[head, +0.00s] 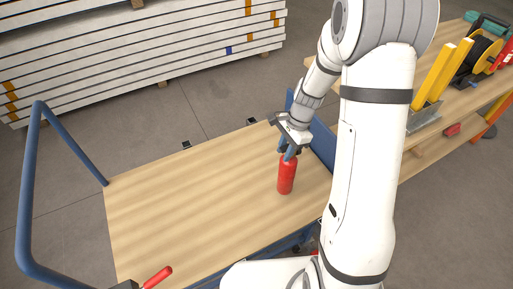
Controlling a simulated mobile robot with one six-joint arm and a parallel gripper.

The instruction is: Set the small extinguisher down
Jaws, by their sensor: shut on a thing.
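The small red extinguisher (287,175) is upright over the right part of the wooden cart deck (190,205). My gripper (287,150) is shut on its top end from above. The fingers hide the extinguisher's head. The extinguisher's base looks to be at or close above the deck; I cannot tell whether it touches.
The cart has a blue tube handle (32,190) at the left and a blue panel (318,138) behind my gripper. A red-handled tool (158,277) is at the front edge. A workbench (440,140) stands right, and stacked panels (130,50) lie behind. Most of the deck is clear.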

